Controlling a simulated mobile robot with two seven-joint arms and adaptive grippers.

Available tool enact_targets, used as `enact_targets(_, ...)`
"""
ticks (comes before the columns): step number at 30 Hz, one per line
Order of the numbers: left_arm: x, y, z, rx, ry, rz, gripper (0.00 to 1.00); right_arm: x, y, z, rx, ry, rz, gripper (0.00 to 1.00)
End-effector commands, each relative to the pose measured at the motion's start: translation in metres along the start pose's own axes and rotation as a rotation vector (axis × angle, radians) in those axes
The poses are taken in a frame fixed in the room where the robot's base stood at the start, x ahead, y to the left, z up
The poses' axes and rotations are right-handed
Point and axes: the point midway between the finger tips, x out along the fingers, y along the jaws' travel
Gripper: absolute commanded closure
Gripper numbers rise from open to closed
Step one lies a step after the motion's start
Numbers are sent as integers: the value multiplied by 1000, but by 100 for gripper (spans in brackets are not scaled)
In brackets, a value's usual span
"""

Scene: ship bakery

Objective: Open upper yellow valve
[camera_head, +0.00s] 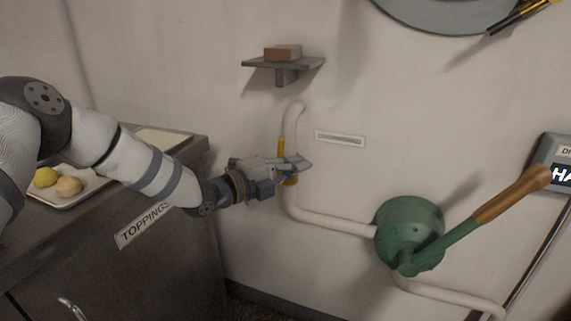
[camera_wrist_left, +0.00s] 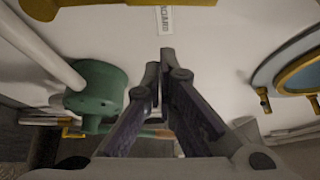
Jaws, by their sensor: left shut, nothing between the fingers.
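A yellow valve lever (camera_head: 282,147) stands upright along the cream wall pipe (camera_head: 292,122) in the head view. My left gripper (camera_head: 303,164) is in front of it and hides its middle; a little yellow shows above and below the gripper. In the left wrist view the left gripper (camera_wrist_left: 160,63) has its fingers shut with nothing between them. A blurred yellow bar (camera_wrist_left: 110,15) runs across the top of that view, close to the camera. I cannot tell whether the gripper touches the lever. My right gripper is not in view.
A green pump (camera_head: 408,225) with a wooden-handled lever (camera_head: 512,195) is on the wall to the right. A small shelf (camera_head: 254,65) holds a brown block (camera_head: 283,52) above the pipe. The toppings counter (camera_head: 190,150) with a tray (camera_head: 88,190) is on the left.

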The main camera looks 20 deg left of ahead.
Motion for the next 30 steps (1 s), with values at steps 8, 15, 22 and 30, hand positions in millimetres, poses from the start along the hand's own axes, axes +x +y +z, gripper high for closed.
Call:
enact_targets(8, -11, -4, 27, 2, -3, -3, 100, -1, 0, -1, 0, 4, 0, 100)
enact_targets(15, -11, -4, 28, 1, -2, -3, 100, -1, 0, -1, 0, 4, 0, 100)
enact_targets(22, -15, -6, 37, 6, -3, -4, 100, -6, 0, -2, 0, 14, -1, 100)
enact_targets(30, -17, -6, 42, 2, -8, -4, 100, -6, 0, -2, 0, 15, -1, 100)
